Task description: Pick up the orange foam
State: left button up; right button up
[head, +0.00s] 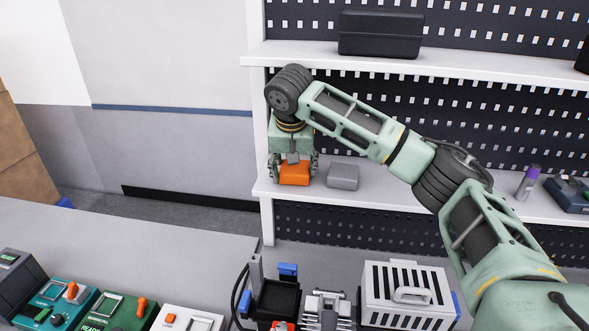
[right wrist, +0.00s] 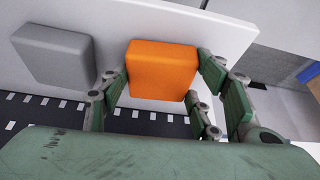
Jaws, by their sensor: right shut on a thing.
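The orange foam (head: 294,173) is a small block at the left end of the lower shelf (head: 400,199). My right gripper (head: 293,168) reaches down over it, with fingers on both sides. In the right wrist view the orange foam (right wrist: 161,70) sits between the fingers of the right gripper (right wrist: 163,88), which is shut on it. I cannot tell whether the foam is touching the shelf or just above it. My left gripper is not in view.
A grey foam block (head: 342,177) lies on the shelf close to the right of the orange one. A purple-capped bottle (head: 528,183) stands farther right. The upper shelf (head: 470,67) holds a black case (head: 380,34). Devices and a white slotted box (head: 405,297) crowd the bench front.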

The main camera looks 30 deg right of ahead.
jog(key=shift+b, duration=0.7)
jog(key=s+a+b, duration=0.2)
jog(key=s, duration=0.1)
jog(key=s+a+b, duration=0.1)
jog(key=s, duration=0.1)
jog(key=shift+s+a, duration=0.15)
jog(key=shift+a, duration=0.1)
jog(key=s+a+b, duration=0.1)
jog(key=s+a, duration=0.5)
jog(key=s, duration=0.3)
jog(key=p+v, duration=0.1)
jog(key=p, duration=0.1)
jog(key=p+v, duration=0.2)
jog(key=w+p+v, duration=0.1)
jog(key=p+v, duration=0.1)
jog(key=shift+s+d+r, duration=0.15)
jog(key=shift+d+r, duration=0.2)
jog(key=shift+r, duration=0.1)
jog(key=shift+f, duration=0.1)
